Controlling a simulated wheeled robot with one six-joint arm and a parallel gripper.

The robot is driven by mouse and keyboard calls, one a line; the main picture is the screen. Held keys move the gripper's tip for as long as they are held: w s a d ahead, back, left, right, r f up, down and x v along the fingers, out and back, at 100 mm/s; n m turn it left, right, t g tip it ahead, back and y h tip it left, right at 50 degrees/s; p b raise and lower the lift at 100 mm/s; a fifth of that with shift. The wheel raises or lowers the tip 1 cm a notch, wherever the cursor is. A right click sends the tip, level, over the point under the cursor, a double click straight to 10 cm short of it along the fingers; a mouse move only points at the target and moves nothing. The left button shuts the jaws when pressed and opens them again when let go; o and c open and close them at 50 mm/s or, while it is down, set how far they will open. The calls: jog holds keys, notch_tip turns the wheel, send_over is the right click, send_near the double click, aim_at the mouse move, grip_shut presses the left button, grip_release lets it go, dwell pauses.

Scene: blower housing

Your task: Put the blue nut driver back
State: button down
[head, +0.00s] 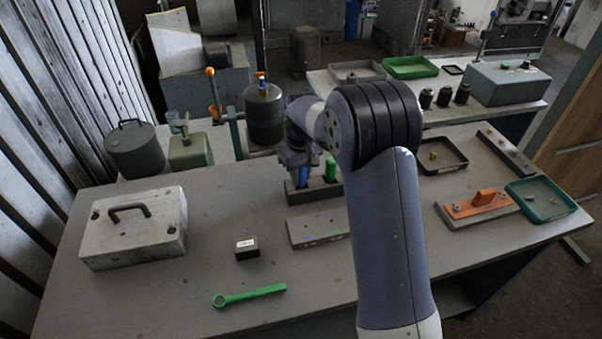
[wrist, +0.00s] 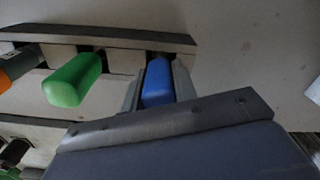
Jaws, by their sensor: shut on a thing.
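The blue nut driver (wrist: 157,84) shows as a blue handle between the two fingers of my gripper (wrist: 158,88), which is shut on it. In the head view the blue handle (head: 303,176) is just below my gripper (head: 298,168), at the left part of a dark rack (head: 312,193). In the wrist view the handle lies against the rack (wrist: 120,38), at its right-hand slot. A green handle (wrist: 72,80) stands in the rack beside it. The driver's lower end is hidden, so I cannot tell how deep it sits.
An orange handle (wrist: 18,66) is past the green one. A grey block (head: 318,228) lies in front of the rack. A small dark box (head: 246,248), a green wrench (head: 249,295) and a grey case (head: 135,228) are on the table, with bare surface between them.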

jog(key=c, duration=0.6)
grip_release()
jog(key=shift+r, duration=0.1)
jog(key=shift+r+p, duration=3)
jog(key=shift+r, duration=0.95)
jog(key=shift+f, duration=0.1)
notch_tip(320, 180, down, 8)
jog(key=b, duration=0.6)
